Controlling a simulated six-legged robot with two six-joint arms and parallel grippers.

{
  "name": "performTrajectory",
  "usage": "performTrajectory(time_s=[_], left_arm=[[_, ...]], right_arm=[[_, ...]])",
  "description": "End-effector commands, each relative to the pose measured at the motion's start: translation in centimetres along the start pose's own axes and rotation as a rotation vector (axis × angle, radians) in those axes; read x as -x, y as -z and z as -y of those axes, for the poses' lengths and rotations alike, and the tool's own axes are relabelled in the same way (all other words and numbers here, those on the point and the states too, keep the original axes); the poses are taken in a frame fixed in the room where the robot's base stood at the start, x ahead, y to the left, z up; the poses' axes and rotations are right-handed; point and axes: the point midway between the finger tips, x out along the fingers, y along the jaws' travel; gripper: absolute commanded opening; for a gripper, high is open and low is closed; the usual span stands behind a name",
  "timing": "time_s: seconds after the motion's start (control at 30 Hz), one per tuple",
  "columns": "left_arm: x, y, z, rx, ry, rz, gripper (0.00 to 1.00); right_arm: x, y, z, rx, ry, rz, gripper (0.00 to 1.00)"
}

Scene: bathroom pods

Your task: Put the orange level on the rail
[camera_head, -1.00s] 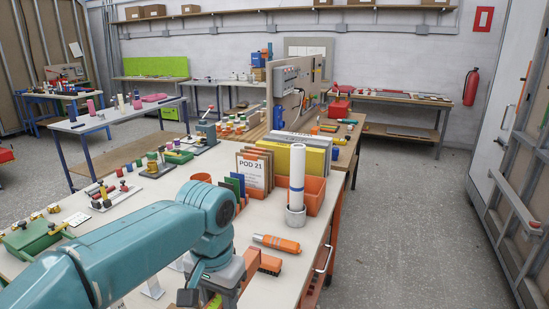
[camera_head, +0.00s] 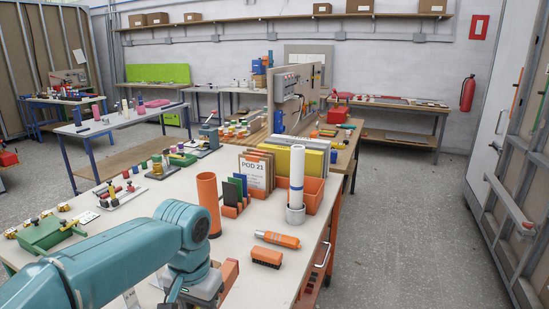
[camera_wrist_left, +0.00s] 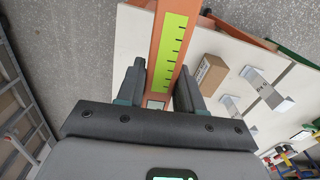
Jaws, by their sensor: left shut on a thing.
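The orange level (camera_wrist_left: 172,45) is a long orange bar with a lime strip and black ticks. In the left wrist view my left gripper (camera_wrist_left: 161,80) is shut on it, one finger on each side. In the head view an orange end (camera_head: 229,273) shows beside my left gripper (camera_head: 203,287), whose fingers are mostly hidden by my arm. No rail can be told for sure. Two pale metal brackets (camera_wrist_left: 267,90) (camera_wrist_left: 231,106) stand on the white table to the right of the level in the wrist view; one has a label. My right gripper is not in view.
An orange brush (camera_head: 266,257) and an orange-and-grey tool (camera_head: 278,239) lie near the table's right edge. A white roll (camera_head: 297,180), an orange bin (camera_head: 313,191) and an orange tube (camera_head: 209,203) stand behind. A brown block (camera_wrist_left: 210,75) lies beside the level.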

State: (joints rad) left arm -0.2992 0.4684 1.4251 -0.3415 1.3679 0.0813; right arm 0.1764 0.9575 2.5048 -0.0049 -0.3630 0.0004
Motion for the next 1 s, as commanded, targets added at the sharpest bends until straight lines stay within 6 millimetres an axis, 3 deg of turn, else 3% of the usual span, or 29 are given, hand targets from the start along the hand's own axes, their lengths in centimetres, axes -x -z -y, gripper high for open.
performTrajectory(time_s=[0.3, 0.43, 0.5, 0.63, 1.0], left_arm=[[-8.2, -3.7, 4.7, 0.146, -0.002, 0.007, 0.0], [-12.0, -5.1, 5.2, 0.218, -0.002, 0.006, 0.0], [-13.5, -5.0, 4.4, 0.247, -0.002, 0.004, 0.0], [-13.7, -3.9, 4.3, 0.297, -0.001, -0.003, 0.0], [-13.6, -3.9, 4.2, 0.309, -0.001, -0.002, 0.0]], right_arm=[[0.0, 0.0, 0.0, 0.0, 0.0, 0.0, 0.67], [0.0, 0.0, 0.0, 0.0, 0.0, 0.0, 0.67], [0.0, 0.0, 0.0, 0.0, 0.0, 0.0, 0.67], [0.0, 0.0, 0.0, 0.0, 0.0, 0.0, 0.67], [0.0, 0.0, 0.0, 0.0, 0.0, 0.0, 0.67]])
